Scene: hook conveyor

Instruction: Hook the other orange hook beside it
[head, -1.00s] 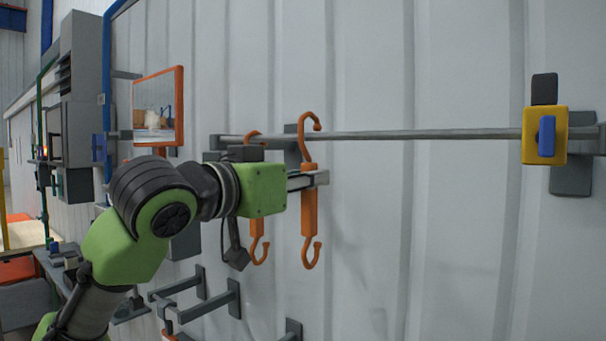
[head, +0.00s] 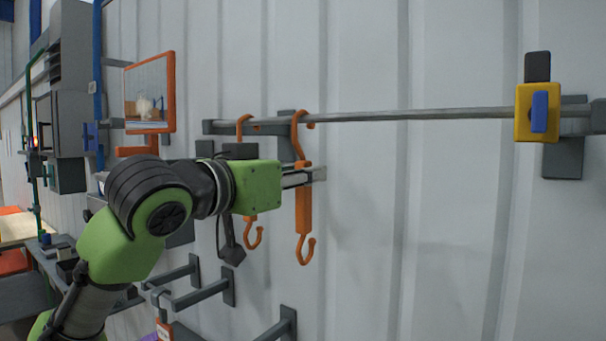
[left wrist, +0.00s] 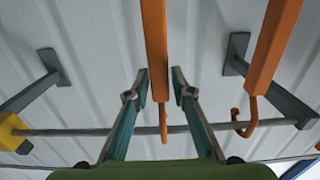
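An orange hook (head: 303,212) hangs upright with its top curl over the grey rail (head: 410,115). My left gripper (head: 304,176) is at this hook's upper body. In the left wrist view the fingers of my left gripper (left wrist: 160,86) are open on either side of the orange hook (left wrist: 157,50), with small gaps. The other orange hook (head: 252,234) hangs on the rail just to the left, partly hidden behind my left arm. In the left wrist view this other hook (left wrist: 272,50) is on the right. My right gripper is not in view.
A yellow and blue block (head: 538,112) sits at the rail's right end. The rail between it and the hooks is free. Grey wall brackets (head: 205,290) stick out below. An orange-framed panel (head: 150,92) is at the left.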

